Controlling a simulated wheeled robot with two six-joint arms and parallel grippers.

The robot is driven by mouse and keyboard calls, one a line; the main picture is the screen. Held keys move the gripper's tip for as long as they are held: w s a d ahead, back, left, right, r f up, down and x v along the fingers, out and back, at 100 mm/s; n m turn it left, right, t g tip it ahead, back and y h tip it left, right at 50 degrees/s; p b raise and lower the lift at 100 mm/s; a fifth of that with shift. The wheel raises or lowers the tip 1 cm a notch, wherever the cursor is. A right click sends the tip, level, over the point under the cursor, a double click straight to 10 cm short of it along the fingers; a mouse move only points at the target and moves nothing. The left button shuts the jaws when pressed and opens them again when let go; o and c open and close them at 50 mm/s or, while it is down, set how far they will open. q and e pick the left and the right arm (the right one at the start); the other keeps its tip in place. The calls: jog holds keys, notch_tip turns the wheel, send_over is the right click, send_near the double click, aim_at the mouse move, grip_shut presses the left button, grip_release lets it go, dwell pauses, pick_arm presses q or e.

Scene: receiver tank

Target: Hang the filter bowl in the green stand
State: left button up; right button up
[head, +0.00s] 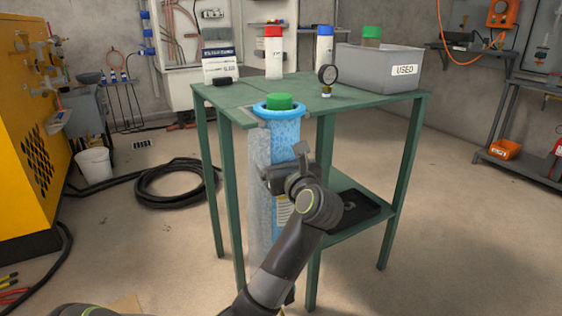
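The filter bowl (284,135) is a tall blue vessel with a bright blue rim and a green-topped part inside. It is upright at the front edge of the green stand (360,94). Its rim is about level with the stand's top; I cannot tell whether the rim bears on the stand. A pale label shows low on the bowl, partly covered by my arm. My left gripper (287,177) is against the front of the bowl at mid-height. Its fingertips are hidden, so its grip is unclear. My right gripper is out of view.
A grey speckled upright shape (259,190) stands left of the bowl. On the stand are a red-capped cylinder (274,55), a blue-capped cylinder (324,48), a gauge (327,77) and a grey USED bin (380,68). A black tray (357,208) lies on the lower shelf.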

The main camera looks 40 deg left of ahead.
pick_arm(q)
jog(key=shift+w+a+r+p, duration=0.1)
jog(key=shift+w+a+p, duration=0.15)
jog(key=shift+a, duration=0.25)
jog(key=shift+w+a+r+p, duration=0.2)
jog(key=shift+a+p, duration=0.1)
jog(key=shift+a, duration=0.25)
jog(key=shift+w+a+r+p, duration=0.1)
jog(key=shift+w+a+p, duration=0.15)
jog(key=shift+a, duration=0.25)
jog(key=shift+a+p, duration=0.1)
jog(key=shift+p, duration=0.35)
jog(key=shift+f, duration=0.45)
dwell(0.8)
jog(key=o, duration=1.6)
jog(key=shift+s, duration=0.1)
jog(key=shift+f, duration=0.4)
jog(key=shift+s+d, duration=0.2)
jog(key=shift+d, duration=0.3)
jog(key=p+v, duration=0.1)
jog(key=v, duration=0.3)
jog(key=shift+r, duration=0.2)
jog(key=shift+v, duration=3)
